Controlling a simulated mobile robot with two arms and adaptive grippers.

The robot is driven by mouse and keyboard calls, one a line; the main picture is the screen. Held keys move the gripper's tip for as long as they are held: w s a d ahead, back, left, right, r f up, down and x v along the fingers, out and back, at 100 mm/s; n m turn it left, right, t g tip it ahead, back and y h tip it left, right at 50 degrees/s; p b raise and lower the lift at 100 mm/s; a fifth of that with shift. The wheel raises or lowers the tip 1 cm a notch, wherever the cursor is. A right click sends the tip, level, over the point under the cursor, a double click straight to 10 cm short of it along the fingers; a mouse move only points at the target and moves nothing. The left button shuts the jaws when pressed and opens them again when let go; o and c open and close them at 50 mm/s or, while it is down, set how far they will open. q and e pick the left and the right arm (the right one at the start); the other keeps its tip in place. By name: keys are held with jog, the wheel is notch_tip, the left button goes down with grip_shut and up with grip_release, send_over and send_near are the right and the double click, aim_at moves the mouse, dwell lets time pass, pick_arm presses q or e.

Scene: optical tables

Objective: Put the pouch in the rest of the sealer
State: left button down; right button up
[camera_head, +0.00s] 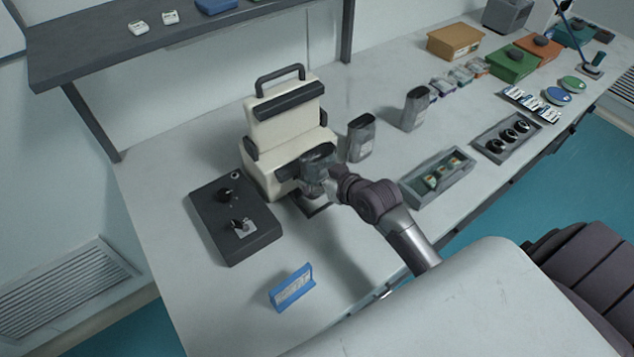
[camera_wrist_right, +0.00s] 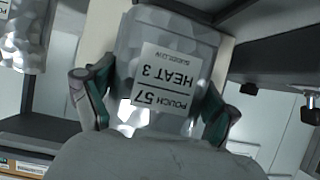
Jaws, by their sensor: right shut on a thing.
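The sealer (camera_head: 283,128) is a cream machine with a black top handle and dark bars, standing at the left of the table. A dark ledge (camera_head: 315,209) shows low at its front, partly covered by my gripper; I take it for the rest. My right gripper (camera_head: 316,182) is at the sealer's front. In the right wrist view my right gripper (camera_wrist_right: 158,95) is shut on a clear pouch (camera_wrist_right: 190,50) with a white label reading "POUCH 57 HEAT 3". The head view does not show clearly whether the pouch touches the rest. My left gripper is not in view.
Two grey pouches (camera_head: 361,138) (camera_head: 415,108) stand right of the sealer. A dark control box (camera_head: 252,247) with knobs lies left of my gripper. A blue sign (camera_head: 292,288) stands near the front edge. Trays (camera_head: 438,180) and boxes fill the right side. Table between sign and arm is clear.

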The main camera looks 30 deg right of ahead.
jog(key=shift+w+a+f, duration=0.1)
jog(key=shift+a, duration=0.1)
jog(key=shift+f+p, duration=0.3)
jog(key=shift+f, duration=1.75)
jog(key=shift+f, duration=0.1)
jog(key=o, duration=1.1)
jog(key=shift+o, duration=0.2)
jog(key=b+v, duration=0.1)
jog(key=v, duration=1.1)
